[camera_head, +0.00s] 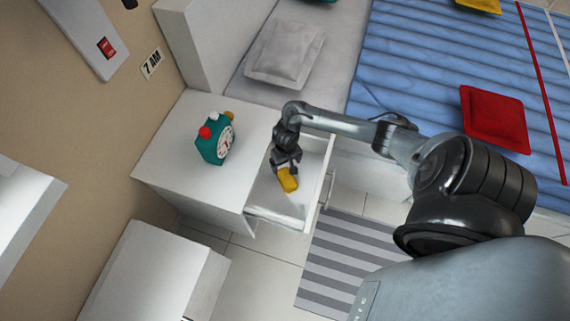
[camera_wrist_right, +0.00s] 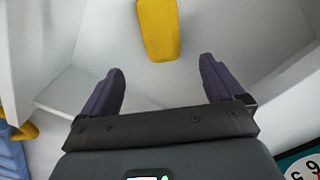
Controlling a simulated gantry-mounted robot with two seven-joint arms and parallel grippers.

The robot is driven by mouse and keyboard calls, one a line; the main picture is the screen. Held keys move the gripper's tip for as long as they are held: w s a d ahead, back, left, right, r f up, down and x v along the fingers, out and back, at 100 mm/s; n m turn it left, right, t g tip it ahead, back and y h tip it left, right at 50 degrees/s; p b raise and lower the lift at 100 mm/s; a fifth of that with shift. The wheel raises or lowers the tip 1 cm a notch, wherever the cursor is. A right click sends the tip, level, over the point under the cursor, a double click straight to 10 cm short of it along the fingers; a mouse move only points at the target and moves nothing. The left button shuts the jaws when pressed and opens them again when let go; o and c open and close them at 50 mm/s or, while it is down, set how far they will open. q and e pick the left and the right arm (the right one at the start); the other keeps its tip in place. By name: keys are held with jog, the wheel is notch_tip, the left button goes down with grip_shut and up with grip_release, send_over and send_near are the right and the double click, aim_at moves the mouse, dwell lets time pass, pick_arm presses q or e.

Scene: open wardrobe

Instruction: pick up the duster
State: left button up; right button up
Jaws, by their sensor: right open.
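A yellow block-like object, seemingly the duster (camera_head: 288,180), lies in the open white drawer (camera_head: 277,213) of the nightstand. It also shows in the right wrist view (camera_wrist_right: 158,28), at the top middle, partly cut off by the frame. My right gripper (camera_head: 284,165) is over the drawer, close to the duster in the head view. In the wrist view its two fingers (camera_wrist_right: 160,85) are spread apart with nothing between them, and the duster lies beyond the fingertips. My left gripper is not in view.
A teal alarm clock (camera_head: 215,147) stands on the nightstand top (camera_head: 178,160). A bed with a blue cover (camera_head: 420,70) and a red pillow (camera_head: 495,118) lies to the right. A striped rug (camera_head: 340,255) lies on the tiled floor. Drawer walls surround the duster.

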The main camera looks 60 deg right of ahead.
aim_at(284, 172)
jog(key=shift+w+a+f, duration=0.15)
jog(key=shift+w+f, duration=0.05)
jog(key=shift+f, duration=0.35)
notch_tip(284, 172, down, 5)
jog(key=b, duration=0.3)
jog(key=shift+r+b, duration=0.1)
jog(key=shift+b, duration=0.2)
jog(key=f+b, duration=0.4)
jog(key=f, duration=0.1)
jog(key=shift+w+d+b, duration=0.2)
jog(key=shift+d+b, duration=0.05)
jog(key=shift+b, duration=0.05)
